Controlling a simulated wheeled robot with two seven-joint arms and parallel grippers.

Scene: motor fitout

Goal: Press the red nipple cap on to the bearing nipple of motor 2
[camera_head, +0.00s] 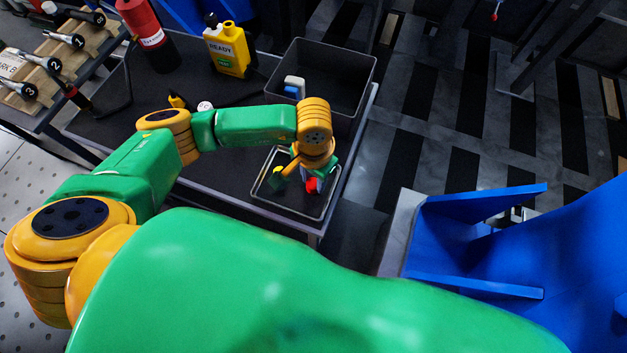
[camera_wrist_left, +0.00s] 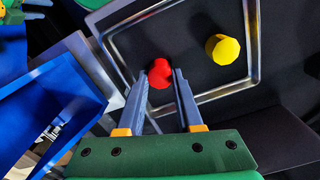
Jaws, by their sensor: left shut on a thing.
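The red nipple cap (camera_wrist_left: 160,73) sits between the fingertips of my left gripper (camera_wrist_left: 161,79) in the left wrist view, with a finger on each side. The gripper is shut on it, over a shallow metal-rimmed tray (camera_wrist_left: 201,97). In the head view the red cap (camera_head: 312,186) shows under my left gripper (camera_head: 317,182), at the tray's (camera_head: 291,209) right part. A yellow cap (camera_wrist_left: 222,49) lies in the tray, apart from the gripper; it also shows in the head view (camera_head: 278,174). I cannot make out motor 2 or its bearing nipple. My right gripper is not in view.
A deep grey bin (camera_head: 349,62) stands behind the tray with blue and white things inside. A yellow bottle (camera_head: 228,50) and a red cylinder (camera_head: 152,35) stand further back. A numbered tool rack (camera_head: 50,62) is at left. A large blue structure (camera_head: 475,245) is at right.

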